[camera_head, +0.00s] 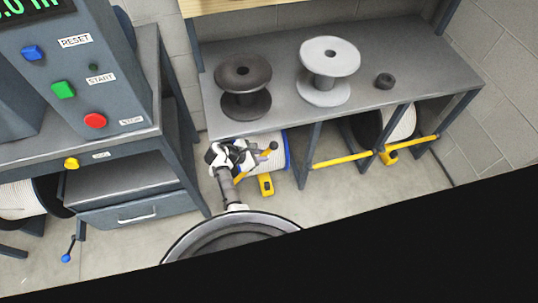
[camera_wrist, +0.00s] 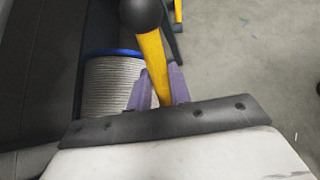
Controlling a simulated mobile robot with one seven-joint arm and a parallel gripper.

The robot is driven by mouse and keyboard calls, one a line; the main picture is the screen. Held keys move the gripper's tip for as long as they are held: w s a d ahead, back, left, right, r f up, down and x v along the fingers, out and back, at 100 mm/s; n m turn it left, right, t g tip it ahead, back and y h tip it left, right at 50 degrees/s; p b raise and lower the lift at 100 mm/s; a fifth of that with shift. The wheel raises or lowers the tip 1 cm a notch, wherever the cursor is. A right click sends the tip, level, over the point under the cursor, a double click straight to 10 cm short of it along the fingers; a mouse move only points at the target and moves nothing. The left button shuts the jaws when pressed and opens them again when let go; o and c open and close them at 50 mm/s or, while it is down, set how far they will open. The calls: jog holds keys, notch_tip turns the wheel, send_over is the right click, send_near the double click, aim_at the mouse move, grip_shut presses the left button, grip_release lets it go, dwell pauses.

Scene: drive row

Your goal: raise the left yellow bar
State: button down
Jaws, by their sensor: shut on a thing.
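The left yellow bar (camera_head: 257,153) shows in the head view under the left part of the grey bench, tilted, with a dark knob at its upper right end. In the wrist view the yellow bar (camera_wrist: 153,58) runs up from between my fingers to a black ball knob (camera_wrist: 141,13). My gripper (camera_head: 243,156) is at the bar. In the wrist view the purple fingers of my gripper (camera_wrist: 160,88) are shut around the bar, below the knob. My wrist hides the bar's lower end.
A spool with a blue rim (camera_wrist: 112,76) lies close beside the bar. A yellow block (camera_head: 266,184) is on the floor below. The right yellow bar (camera_head: 343,160) spans the bench legs at right. The bench (camera_head: 285,110) overhangs my gripper; a control desk (camera_head: 130,179) stands left.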

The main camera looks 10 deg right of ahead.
jog(key=shift+a+r+h, duration=0.4)
jog(key=shift+a+r, duration=0.1)
jog(key=shift+a, duration=0.25)
jog(key=c, duration=1.3)
grip_release()
